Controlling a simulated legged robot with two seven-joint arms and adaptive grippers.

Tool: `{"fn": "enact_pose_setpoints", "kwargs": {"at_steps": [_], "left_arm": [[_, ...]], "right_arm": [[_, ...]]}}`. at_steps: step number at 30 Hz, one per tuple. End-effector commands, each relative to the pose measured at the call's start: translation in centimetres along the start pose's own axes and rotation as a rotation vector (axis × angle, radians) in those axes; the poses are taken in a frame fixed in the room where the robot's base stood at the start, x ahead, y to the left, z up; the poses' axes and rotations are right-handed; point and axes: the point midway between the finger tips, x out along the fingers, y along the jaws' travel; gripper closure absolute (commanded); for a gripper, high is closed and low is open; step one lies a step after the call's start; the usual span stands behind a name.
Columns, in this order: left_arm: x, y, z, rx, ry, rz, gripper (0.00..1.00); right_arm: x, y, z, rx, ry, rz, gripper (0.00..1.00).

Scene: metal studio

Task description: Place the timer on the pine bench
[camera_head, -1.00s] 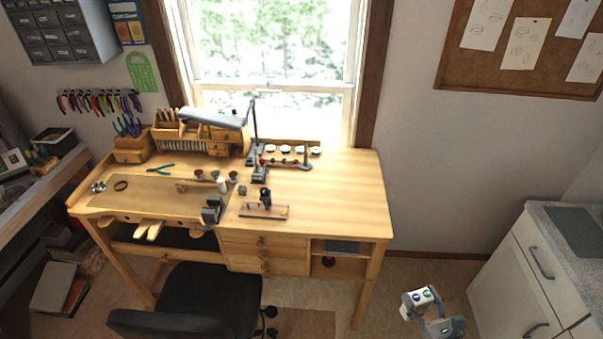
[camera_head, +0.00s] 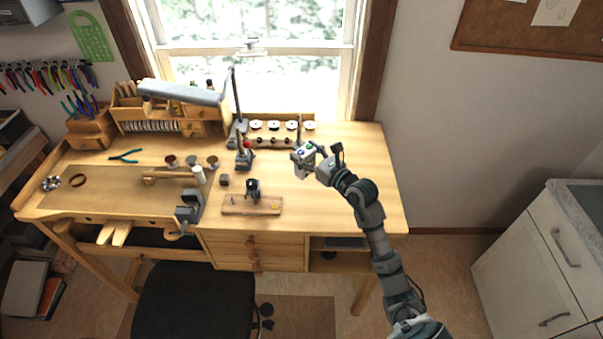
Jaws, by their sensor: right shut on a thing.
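The timer (camera_head: 304,154) is a small white box with green and blue round marks on its top. My right gripper (camera_head: 315,162) is shut on it. The arm comes up from the bottom right, and the timer shows over the right part of the pine bench (camera_head: 360,190). I cannot tell whether the timer touches the bench top or hangs a little above it. My left gripper is not in view.
A wooden block with a small dark tool (camera_head: 252,204) stands left of the gripper. A rack with white discs (camera_head: 275,125) is behind. A desk lamp (camera_head: 180,93) and a vise (camera_head: 190,207) are further left. The bench's right end is clear. A black chair (camera_head: 195,300) stands in front.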

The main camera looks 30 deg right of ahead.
Motion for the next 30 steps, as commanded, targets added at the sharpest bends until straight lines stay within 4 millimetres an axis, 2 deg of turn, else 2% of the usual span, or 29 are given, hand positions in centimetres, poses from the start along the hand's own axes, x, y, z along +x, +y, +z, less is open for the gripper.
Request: {"fn": "enact_pose_setpoints", "kwargs": {"at_steps": [6,18,26,27,29,30], "left_arm": [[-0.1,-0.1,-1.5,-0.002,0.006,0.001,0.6],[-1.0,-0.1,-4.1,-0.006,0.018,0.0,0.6],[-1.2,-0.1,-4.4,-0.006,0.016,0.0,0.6],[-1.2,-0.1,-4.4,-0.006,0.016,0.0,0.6],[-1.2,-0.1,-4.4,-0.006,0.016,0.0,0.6],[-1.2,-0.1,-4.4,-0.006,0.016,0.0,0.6]], "right_arm": [[0.2,-0.3,-3.9,0.004,0.004,-0.01,0.73],[0.1,-0.4,-9.2,0.005,0.002,-0.009,0.73],[0.1,-0.4,-9.6,0.003,0.001,-0.009,0.73],[0.1,-0.3,-9.6,0.003,0.002,-0.009,0.27],[0.1,-0.3,-9.6,0.003,0.002,-0.009,0.12],[0.1,-0.3,-9.6,0.003,0.002,-0.009,0.09]]}}
